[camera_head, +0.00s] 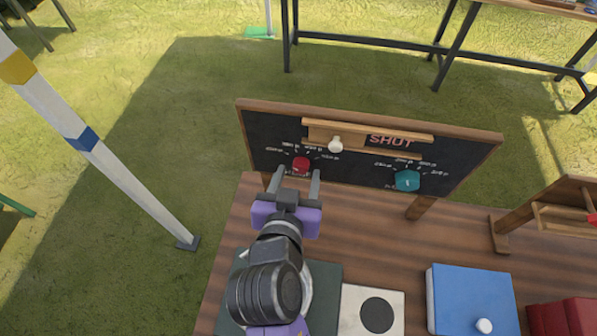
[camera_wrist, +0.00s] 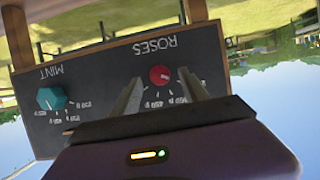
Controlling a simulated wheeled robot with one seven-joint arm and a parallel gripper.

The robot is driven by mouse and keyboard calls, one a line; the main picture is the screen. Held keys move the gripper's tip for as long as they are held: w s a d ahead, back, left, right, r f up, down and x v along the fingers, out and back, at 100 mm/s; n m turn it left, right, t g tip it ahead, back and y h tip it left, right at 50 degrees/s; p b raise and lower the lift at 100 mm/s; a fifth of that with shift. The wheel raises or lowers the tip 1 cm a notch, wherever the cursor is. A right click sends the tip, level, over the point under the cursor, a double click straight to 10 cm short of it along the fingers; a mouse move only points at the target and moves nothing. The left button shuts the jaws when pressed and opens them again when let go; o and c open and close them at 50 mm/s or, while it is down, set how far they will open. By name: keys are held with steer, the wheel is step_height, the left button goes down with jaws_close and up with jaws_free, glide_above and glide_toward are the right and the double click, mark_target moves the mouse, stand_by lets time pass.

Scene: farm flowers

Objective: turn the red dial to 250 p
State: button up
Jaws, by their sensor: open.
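The red dial (camera_head: 301,164) is on the left part of a dark wood-framed board, with a ring of small price marks around it. In the wrist view the red dial (camera_wrist: 160,76) sits beside the word ROSES, and the picture is upside down. Its pointer setting is too small to read surely. My gripper (camera_head: 298,174) is open in front of the dial, with one finger toward each side. In the wrist view the open fingers (camera_wrist: 160,80) flank the dial. I cannot tell whether they touch it.
A teal dial (camera_head: 407,180), labelled MINT in the wrist view, is right on the same board. A wooden slide marked SHUT with a cream knob (camera_head: 336,146) runs above the dials. A blue box (camera_head: 472,298) and a white plate with a black disc (camera_head: 376,314) stand on the wooden table.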

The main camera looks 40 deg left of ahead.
steer(key=v, duration=0.6)
steer(key=shift+b, duration=0.45)
step_height(320, 180, up, 4)
steer(key=s+a+n+y, duration=0.1)
steer(key=a+n+y, duration=0.1)
steer(key=y, duration=0.1)
steer(key=s+d+f+m+t+h, duration=0.1)
steer(key=s+d+f+m+t, duration=0.1)
steer(key=d, duration=1.1)
steer(key=s+d+f+m+t+h, duration=0.1)
steer(key=s+d+t, duration=0.15)
steer(key=d, duration=0.95)
steer(key=s+d+f+m+h, duration=0.2)
steer(key=s+d+h, duration=0.2)
steer(key=d, duration=0.4)
steer(key=s+d+f+m+g+h+b, duration=0.1)
steer(key=s+d+f+m+h, duration=0.1)
steer(key=s+d, duration=0.5)
steer(key=shift+d+f+m+h+b, duration=0.35)
steer(key=shift+d+m+h, duration=0.4)
steer(key=shift+h, duration=0.25)
